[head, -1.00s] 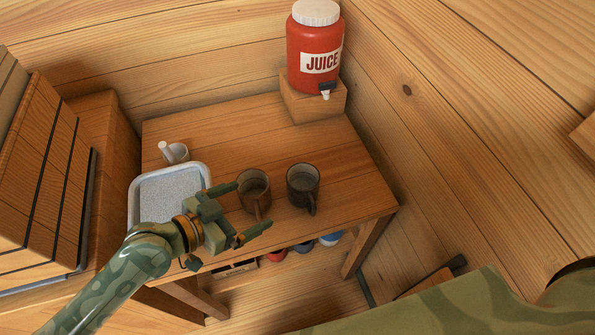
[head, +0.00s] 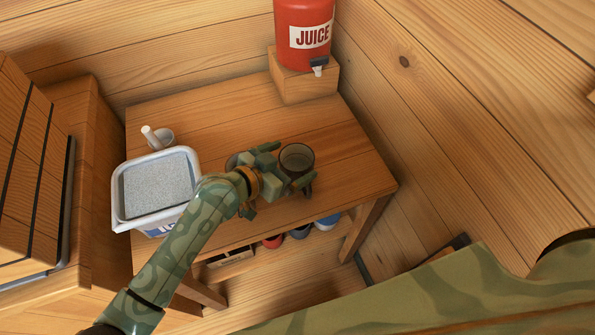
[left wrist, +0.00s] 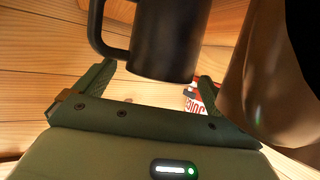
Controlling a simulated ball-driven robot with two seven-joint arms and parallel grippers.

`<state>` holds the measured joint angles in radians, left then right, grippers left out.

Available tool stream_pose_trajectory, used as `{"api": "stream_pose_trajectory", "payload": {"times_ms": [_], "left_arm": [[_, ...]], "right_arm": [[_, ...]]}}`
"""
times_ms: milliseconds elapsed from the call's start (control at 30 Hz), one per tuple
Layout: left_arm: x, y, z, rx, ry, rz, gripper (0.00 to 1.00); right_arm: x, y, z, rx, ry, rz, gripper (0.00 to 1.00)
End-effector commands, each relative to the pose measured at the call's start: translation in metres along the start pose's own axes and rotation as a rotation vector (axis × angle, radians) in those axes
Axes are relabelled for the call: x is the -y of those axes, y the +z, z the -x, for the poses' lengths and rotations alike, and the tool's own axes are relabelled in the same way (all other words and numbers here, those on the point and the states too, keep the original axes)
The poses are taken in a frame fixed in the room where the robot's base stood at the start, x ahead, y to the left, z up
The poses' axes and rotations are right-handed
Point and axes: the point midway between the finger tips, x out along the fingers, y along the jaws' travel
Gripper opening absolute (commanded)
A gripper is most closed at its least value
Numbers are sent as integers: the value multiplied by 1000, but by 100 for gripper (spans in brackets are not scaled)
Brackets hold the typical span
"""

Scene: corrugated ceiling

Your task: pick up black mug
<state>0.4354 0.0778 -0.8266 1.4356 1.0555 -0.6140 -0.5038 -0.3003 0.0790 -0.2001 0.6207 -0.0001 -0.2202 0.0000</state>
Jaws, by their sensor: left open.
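The black mug (head: 297,158) stands on the wooden table (head: 210,105), just beyond my left gripper (head: 288,165). In the left wrist view the black mug (left wrist: 170,40) fills the top middle, its handle toward the left. My left gripper (left wrist: 152,84) is open there, a finger to each side below the mug; I cannot tell whether it touches. A second, brown mug (left wrist: 262,75) is close at the right of the wrist view. In the head view my gripper hides most of it. My right gripper is not in view.
A grey-filled white tub (head: 155,185) and a small white cup with a stick (head: 160,138) stand at the table's left. A red juice dispenser (head: 303,30) sits on a wooden block (head: 305,85) at the back. Several items lie on a shelf below.

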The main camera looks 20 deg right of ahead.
Motion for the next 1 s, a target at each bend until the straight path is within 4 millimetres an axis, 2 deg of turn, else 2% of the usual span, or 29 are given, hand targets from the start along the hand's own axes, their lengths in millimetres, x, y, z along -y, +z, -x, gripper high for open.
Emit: {"api": "stream_pose_trajectory", "payload": {"times_ms": [100,300,367,567,1000], "left_arm": [[0,0,-10,0,-1,0,96],[0,0,-10,0,-1,-1,96],[0,0,-10,0,-1,-1,82],[0,0,-9,0,-1,-1,26],[0,-5,-7,-1,-1,-3,24]], "right_arm": [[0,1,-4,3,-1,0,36],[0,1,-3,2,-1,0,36],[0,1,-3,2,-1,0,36],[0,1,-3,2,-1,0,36],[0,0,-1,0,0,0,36]]}}
